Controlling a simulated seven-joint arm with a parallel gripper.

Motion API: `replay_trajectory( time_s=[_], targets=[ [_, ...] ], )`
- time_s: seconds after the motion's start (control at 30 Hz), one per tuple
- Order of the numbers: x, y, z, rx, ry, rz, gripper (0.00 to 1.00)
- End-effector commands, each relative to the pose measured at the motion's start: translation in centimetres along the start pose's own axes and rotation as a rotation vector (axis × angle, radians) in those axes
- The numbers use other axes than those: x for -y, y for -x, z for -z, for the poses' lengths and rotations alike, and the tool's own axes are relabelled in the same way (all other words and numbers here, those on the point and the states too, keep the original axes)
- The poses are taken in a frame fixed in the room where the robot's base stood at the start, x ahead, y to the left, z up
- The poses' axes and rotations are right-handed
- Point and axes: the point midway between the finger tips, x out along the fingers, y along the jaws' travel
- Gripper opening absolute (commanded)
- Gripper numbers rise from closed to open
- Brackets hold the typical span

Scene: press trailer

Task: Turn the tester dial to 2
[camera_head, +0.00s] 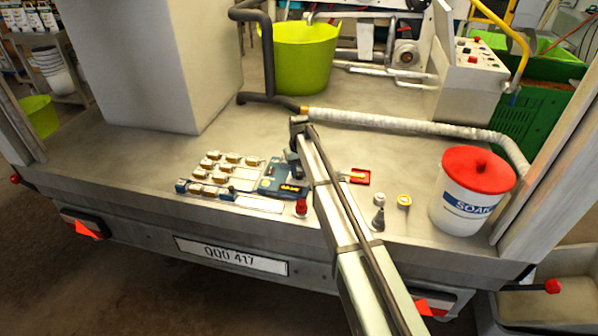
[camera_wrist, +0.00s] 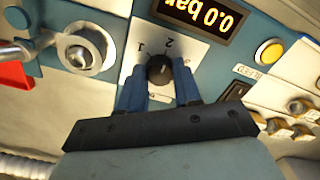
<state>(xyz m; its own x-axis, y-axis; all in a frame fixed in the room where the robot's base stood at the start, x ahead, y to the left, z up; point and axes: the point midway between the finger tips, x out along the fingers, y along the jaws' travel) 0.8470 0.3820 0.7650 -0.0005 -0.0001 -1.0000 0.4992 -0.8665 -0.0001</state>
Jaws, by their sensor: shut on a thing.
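The tester (camera_head: 268,187) is a blue box on the trailer bed, partly hidden behind my arm. In the wrist view its black dial (camera_wrist: 159,66) sits on a white plate (camera_wrist: 185,52) with the marks 1 and 2. My gripper (camera_wrist: 161,78) has its two blue fingers shut on the dial, one on each side. I cannot tell which mark the dial points to. The tester's display (camera_wrist: 206,14) reads 0.0 bar and appears upside down. In the head view my gripper (camera_head: 292,164) is over the tester, its fingertips mostly hidden.
A yellow button (camera_wrist: 269,51), a black switch (camera_wrist: 236,91) and a round metal fitting (camera_wrist: 83,49) are close to the dial. Several brass-coloured fittings (camera_head: 210,167) lie left of the tester. A red-lidded soak tub (camera_head: 462,200) stands right. A pale hose (camera_head: 400,122) runs behind.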

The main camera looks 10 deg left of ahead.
Motion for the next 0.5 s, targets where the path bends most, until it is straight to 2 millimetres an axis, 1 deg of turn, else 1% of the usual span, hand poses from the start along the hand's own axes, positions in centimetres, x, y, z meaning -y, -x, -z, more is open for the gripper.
replay_trajectory(
  time_s=[0.03,0.07,0.1,0.3,0.5],
  targets=[
    [0.02,0.03,0.10,-0.003,0.000,0.000,0.03],
    [0.02,0.03,0.10,-0.003,0.001,0.000,0.35],
    [0.02,0.03,0.10,-0.003,0.001,0.000,0.39],
    [0.01,0.02,0.06,-0.001,0.001,0.000,0.58],
    [0.00,0.01,0.03,-0.001,0.001,0.000,0.59]
  ],
)
